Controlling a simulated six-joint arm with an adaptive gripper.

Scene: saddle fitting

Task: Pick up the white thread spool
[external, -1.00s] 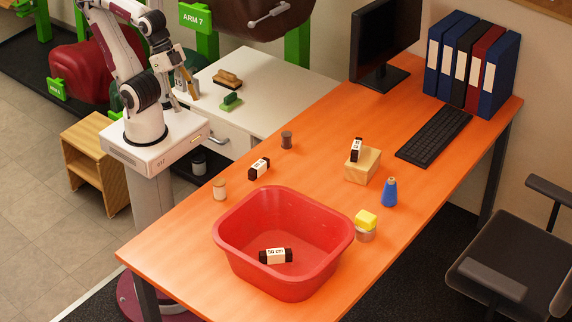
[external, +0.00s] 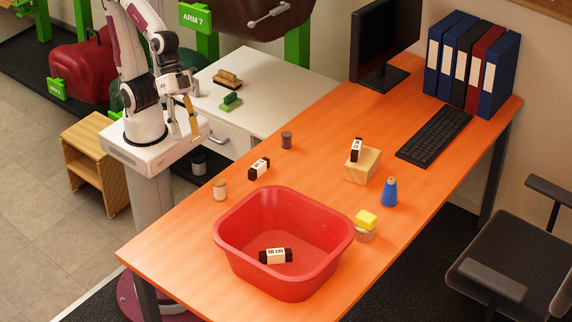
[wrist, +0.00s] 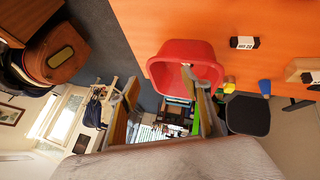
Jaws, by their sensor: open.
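The likely white thread spool (external: 219,190) is a small cream-white cylinder with a tan top. It stands upright on the orange desk (external: 180,239), just left of the red tub's back-left corner. I cannot pick it out in the wrist view. My gripper (external: 184,131) is open and empty, up by my arm's base, behind and left of the spool and well apart from it. Its fingers also show in the wrist view (wrist: 168,112).
A red tub (external: 228,236) holds a black-and-white labelled roll (external: 275,256).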

